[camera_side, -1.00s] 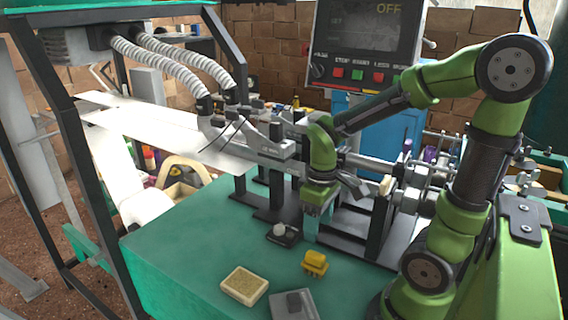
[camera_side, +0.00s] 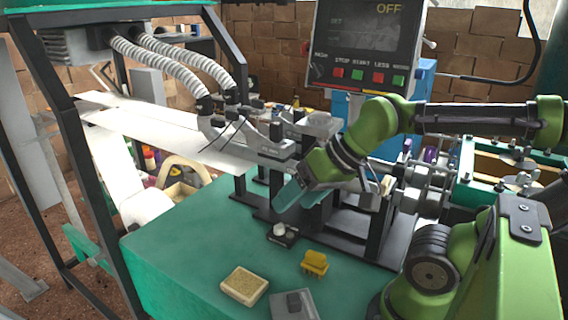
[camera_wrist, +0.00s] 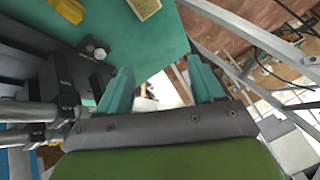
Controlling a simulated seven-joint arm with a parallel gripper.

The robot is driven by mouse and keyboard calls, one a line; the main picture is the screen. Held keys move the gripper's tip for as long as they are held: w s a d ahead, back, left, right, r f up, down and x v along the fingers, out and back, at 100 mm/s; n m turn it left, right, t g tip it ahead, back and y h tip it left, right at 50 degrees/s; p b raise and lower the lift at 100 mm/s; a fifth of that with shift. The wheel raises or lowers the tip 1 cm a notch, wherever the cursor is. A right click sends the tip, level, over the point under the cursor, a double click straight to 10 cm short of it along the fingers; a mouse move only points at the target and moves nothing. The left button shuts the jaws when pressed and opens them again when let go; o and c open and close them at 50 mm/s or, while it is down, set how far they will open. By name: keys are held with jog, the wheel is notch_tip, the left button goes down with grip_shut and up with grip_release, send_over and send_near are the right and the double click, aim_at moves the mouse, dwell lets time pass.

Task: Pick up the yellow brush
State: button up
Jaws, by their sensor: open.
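The yellow brush (camera_side: 314,263) lies on the green table top, right of the middle of its near part. It also shows at the top left edge of the wrist view (camera_wrist: 67,9), partly cut off. My gripper (camera_side: 299,193) is above the table, behind and higher than the brush, and tilted toward the lower left. In the wrist view its two teal fingers (camera_wrist: 162,86) stand wide apart with nothing between them. The brush is apart from the fingers.
A tan block with a pale rim (camera_side: 245,286), a grey block (camera_side: 294,305) and a black piece with a white knob (camera_side: 283,234) lie around the brush. Machine rails and black posts (camera_side: 378,228) stand close behind. The left of the green table (camera_side: 180,260) is clear.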

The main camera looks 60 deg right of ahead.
jog(key=shift+d, duration=0.1)
jog(key=n+g+h, duration=0.2)
jog(key=n+g, duration=0.2)
jog(key=g, duration=0.3)
send_over(314, 253)
notch_tip(314, 253, down, 7)
jog(key=f, duration=1)
jog(key=shift+d+f, duration=0.3)
jog(key=shift+f, duration=0.1)
jog(key=shift+a+f, duration=0.15)
jog(key=shift+f, duration=1.2)
jog(key=shift+a+f, duration=0.15)
jog(key=shift+f, duration=1.2)
grip_shut()
